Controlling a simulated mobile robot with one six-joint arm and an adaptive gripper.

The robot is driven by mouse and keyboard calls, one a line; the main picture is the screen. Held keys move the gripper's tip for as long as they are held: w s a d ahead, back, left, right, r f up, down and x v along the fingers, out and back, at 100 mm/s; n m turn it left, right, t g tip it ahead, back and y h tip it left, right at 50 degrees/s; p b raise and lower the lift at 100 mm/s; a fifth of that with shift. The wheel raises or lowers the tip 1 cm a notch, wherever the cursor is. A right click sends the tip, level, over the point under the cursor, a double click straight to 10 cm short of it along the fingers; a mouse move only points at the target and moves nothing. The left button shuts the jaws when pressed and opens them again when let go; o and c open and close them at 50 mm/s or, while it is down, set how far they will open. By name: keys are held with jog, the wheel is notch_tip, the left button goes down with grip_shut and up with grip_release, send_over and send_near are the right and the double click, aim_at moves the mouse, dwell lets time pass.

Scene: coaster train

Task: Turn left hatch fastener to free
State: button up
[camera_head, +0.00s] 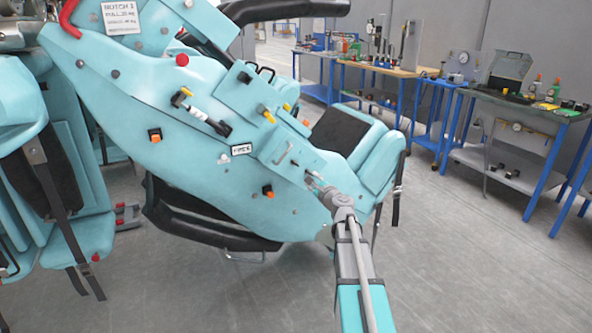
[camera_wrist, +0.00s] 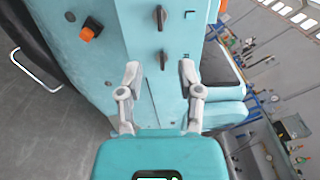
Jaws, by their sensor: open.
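Two dark fastener knobs sit in a line on the turquoise hatch panel (camera_wrist: 174,40) in the wrist view, a nearer one (camera_wrist: 162,60) and a farther one (camera_wrist: 160,17). Both knobs point lengthwise along the picture's height. I cannot tell which is the left one. My gripper (camera_wrist: 160,72) is open, with one grey finger on either side of the nearer knob in the picture. Whether the tips reach around it in depth is unclear. In the head view my gripper (camera_head: 317,185) is at the lower right of the panel (camera_head: 285,150) and hides part of it.
An orange knob (camera_wrist: 89,30) sticks out left of the panel, and more orange and yellow knobs (camera_head: 268,191) dot the tilted turquoise car side (camera_head: 200,165). A black bar (camera_head: 215,232) runs below.

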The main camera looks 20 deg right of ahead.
aim_at(296, 164)
jog(key=shift+w, duration=0.2)
jog(key=w, duration=1.3)
jog(key=shift+w+a, duration=0.25)
jog(key=shift+a, duration=0.05)
grip_shut()
jog(key=shift+d, duration=0.15)
